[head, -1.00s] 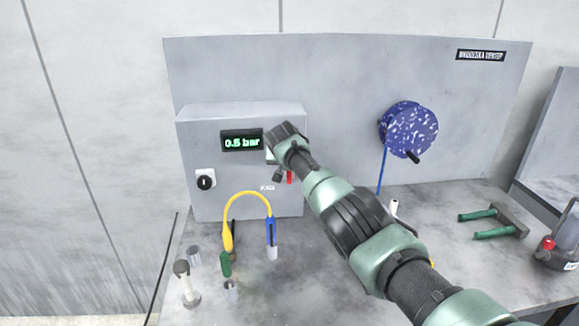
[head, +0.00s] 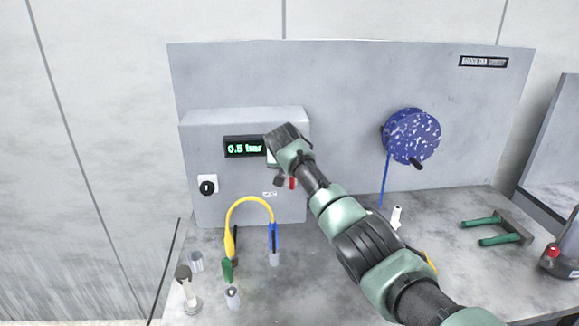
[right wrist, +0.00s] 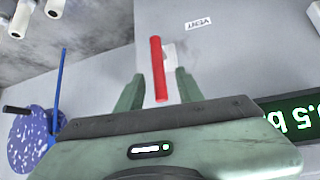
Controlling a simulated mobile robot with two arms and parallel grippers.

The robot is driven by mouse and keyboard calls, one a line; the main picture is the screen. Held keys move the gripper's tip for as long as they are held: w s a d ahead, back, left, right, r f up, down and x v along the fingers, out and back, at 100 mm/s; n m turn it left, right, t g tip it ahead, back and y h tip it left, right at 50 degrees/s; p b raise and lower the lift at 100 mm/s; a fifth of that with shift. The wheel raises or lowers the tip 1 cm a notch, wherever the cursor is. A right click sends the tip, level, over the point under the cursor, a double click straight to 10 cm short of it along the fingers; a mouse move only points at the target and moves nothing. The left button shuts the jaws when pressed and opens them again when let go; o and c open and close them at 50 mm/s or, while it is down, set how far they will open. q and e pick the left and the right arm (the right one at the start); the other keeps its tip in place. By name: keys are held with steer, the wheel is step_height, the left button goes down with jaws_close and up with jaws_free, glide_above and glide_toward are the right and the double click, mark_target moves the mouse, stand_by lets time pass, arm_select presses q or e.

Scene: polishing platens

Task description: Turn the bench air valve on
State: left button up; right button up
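The air valve's red lever (head: 292,183) shows on the front of the grey box, partly hidden by my right arm. In the right wrist view the red lever (right wrist: 158,68) stands out between the two green fingers of my right gripper (right wrist: 158,90). The fingers are apart, with a gap on each side of the lever. A label reading VENT (right wrist: 199,22) is beside it. The green display (head: 244,147) reads 0.5 bar; my right wrist covers its right end. My left gripper is not in view.
A black knob (head: 207,187) is on the box's left side. A blue speckled reel (head: 411,136) hangs on the back panel. Green-handled pliers (head: 497,232) lie at the right. Several small fittings stand at the front left.

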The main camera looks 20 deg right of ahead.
steer(key=shift+b+v, duration=0.55)
steer(key=shift+v, duration=1.8)
